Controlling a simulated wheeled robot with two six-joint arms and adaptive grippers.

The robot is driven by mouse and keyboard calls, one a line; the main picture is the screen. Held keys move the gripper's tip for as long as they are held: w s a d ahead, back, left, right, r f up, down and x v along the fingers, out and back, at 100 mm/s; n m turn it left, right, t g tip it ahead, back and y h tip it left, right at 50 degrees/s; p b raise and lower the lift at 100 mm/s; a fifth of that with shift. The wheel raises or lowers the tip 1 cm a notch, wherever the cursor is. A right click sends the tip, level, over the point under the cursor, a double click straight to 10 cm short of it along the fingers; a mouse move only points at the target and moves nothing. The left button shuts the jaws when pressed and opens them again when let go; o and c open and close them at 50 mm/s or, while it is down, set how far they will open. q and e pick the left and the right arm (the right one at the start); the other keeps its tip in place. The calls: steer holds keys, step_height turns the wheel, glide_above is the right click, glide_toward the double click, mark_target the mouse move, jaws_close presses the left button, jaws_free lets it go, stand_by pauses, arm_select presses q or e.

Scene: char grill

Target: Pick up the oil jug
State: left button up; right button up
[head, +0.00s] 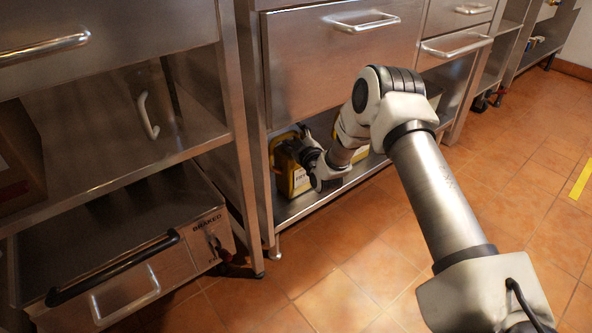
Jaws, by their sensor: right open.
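A yellow oil jug (289,173) with a dark top and a label stands on the low shelf of the steel cabinet, at its left end. My right gripper (297,150) reaches into the shelf opening at the jug's upper part. Its fingers are dark and small here, and I cannot tell whether they touch the jug. The gripper is open and hides part of the jug. A second yellow container (349,154) stands further right on the same shelf, partly hidden behind my right arm. My left gripper is not in view.
The cabinet's upright post (236,110) stands just left of the jug, and a steel drawer (335,62) hangs above the opening. A steel appliance (120,262) with a black handle sits low at left. The tiled floor (330,275) in front is clear.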

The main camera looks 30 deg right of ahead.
jaws_close()
steer(key=shift+r, duration=0.25)
